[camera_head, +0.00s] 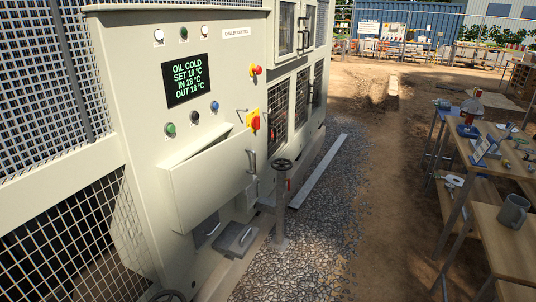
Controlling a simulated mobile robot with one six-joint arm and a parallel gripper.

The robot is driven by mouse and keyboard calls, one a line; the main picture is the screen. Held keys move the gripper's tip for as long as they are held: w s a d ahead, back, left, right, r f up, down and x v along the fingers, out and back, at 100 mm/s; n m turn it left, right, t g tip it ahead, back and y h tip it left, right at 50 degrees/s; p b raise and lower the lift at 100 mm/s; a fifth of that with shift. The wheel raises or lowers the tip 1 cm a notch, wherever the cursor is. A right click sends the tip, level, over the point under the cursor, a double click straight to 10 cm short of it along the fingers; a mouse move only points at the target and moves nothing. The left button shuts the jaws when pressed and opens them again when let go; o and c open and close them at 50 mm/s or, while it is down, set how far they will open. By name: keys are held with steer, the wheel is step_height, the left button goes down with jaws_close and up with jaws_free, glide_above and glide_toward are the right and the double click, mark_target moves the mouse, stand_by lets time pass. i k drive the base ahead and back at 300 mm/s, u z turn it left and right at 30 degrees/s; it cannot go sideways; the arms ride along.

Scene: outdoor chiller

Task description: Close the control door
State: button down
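The control door (212,182) is a cream rectangular panel on the front of the chiller cabinet (130,90), below the buttons and the display. It stands ajar, with a wedge-shaped gap showing along its top edge between it and the cabinet. A dark vertical handle (251,160) is on its right side. The inside behind the door is mostly hidden, and I cannot see its hinge clearly. My gripper is not in view.
A valve post with a handwheel (283,164) stands close to the door's right side. A grey step-like plate (234,240) lies below it. Gravel (330,220) and a dirt path lie to the right. Workbenches (510,230) holding tools and a mug line the right edge.

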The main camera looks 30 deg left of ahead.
mark_target(202, 183)
steer(key=i, duration=0.7)
steer(key=z, duration=0.25)
steer(key=k, duration=0.2)
steer(key=u, duration=2.75)
steer(key=i, duration=0.45)
steer(key=u, duration=0.1)
